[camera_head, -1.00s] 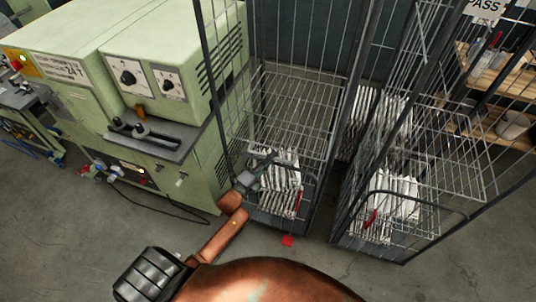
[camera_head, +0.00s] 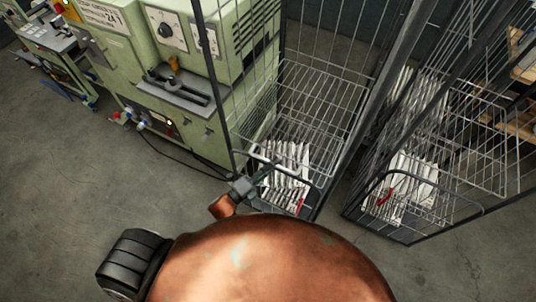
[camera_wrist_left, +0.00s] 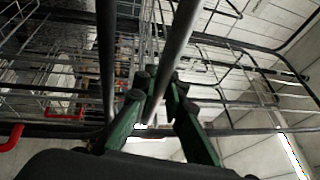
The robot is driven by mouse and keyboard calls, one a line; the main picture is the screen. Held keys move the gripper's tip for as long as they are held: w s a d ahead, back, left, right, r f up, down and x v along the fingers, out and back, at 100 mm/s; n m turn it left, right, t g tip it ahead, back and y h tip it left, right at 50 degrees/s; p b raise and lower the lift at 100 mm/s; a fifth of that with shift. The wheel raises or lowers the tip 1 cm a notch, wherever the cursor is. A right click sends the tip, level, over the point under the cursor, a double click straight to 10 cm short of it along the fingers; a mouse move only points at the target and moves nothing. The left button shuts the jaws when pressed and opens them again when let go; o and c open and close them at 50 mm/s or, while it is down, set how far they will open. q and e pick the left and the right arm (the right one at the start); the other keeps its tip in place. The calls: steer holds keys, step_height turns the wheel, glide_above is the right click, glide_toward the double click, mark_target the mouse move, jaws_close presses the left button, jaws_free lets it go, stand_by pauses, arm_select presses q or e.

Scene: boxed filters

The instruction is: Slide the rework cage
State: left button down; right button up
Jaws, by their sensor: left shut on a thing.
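The left wire cage (camera_head: 318,100), with dark posts, wire shelf and white boxed filters (camera_head: 287,163) low inside, stands beside the green machine. I see no label naming it as the rework cage. My left gripper (camera_head: 262,173) is at its near side, shut on a bar of it. In the left wrist view the green fingers (camera_wrist_left: 158,98) close around a dark bar (camera_wrist_left: 172,65). The exact contact is partly hidden by the fingers. My right gripper is not in view.
A second wire cage (camera_head: 425,222) with white boxes stands close on the right, a narrow gap between. The green machine (camera_head: 190,125) is at the left, a dark cable (camera_head: 180,160) on the floor by it. Floor (camera_head: 75,190) at the lower left is clear.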

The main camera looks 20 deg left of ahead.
arm_select(q)
steer(key=shift+s+f, duration=0.1)
steer(key=shift+s, duration=0.3)
steer(key=c, duration=2)
jaws_free()
steer(key=shift+o, duration=0.2)
steer(key=shift+a, duration=0.1)
steer(key=v, duration=1.2)
